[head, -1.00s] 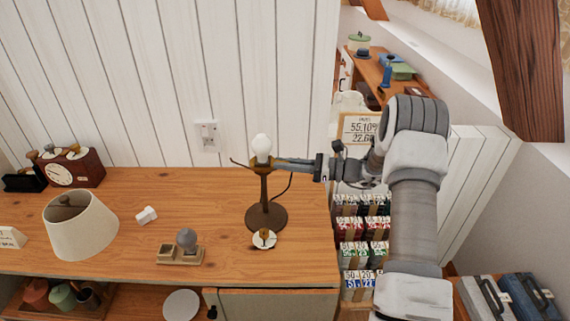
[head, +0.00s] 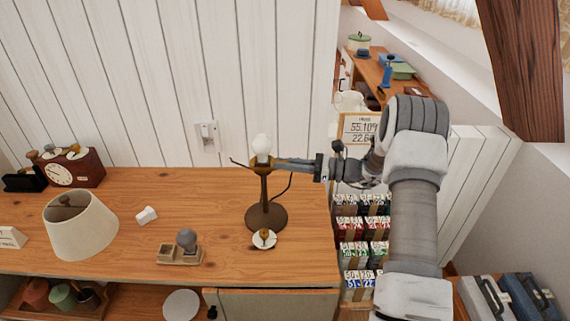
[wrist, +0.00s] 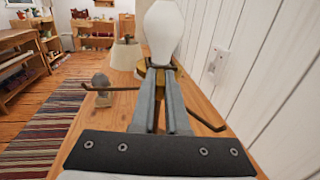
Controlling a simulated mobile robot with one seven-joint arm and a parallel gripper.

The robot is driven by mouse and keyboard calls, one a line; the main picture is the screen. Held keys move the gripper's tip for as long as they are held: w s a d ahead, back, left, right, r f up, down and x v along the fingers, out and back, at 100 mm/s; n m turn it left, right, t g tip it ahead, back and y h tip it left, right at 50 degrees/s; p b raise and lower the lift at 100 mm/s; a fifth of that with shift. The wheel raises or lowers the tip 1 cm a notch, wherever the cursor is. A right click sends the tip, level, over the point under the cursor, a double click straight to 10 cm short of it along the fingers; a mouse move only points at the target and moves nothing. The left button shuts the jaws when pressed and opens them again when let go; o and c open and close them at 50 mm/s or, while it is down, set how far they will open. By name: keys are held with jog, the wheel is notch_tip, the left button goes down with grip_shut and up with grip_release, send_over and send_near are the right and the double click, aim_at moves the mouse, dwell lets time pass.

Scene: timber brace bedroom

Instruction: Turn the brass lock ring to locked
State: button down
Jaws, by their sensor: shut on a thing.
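A desk lamp (head: 265,190) with a dark base stands upright on the wooden cabinet top. A white bulb (head: 262,144) is at its top and also shows large in the wrist view (wrist: 165,30). The brass lock ring (head: 257,166) is just below the bulb; in the wrist view its brass edge (wrist: 141,70) shows beside my fingers. Thin dark arms stick out to both sides there. My gripper (head: 281,163) reaches in level from the right, its fingers shut on the ring. The fingers hide much of the ring, and I cannot read any lock mark.
A red-brown clock (head: 75,170) is at far left. A white plank wall is close behind the lamp.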

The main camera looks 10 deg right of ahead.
jog(key=shift+t, duration=0.3)
jog(key=shift+s+r+m+t, duration=0.1)
jog(key=shift+s+m+t, duration=0.05)
jog(key=shift+m+t, duration=0.2)
jog(key=shift+s+a+m+t+h, duration=0.15)
jog(key=shift+s+m+t+h, duration=0.1)
jog(key=shift+m+t+h, duration=0.25)
jog(key=c, duration=0.9)
grip_release()
jog(key=v, duration=1.7)
jog(key=shift+s, duration=0.15)
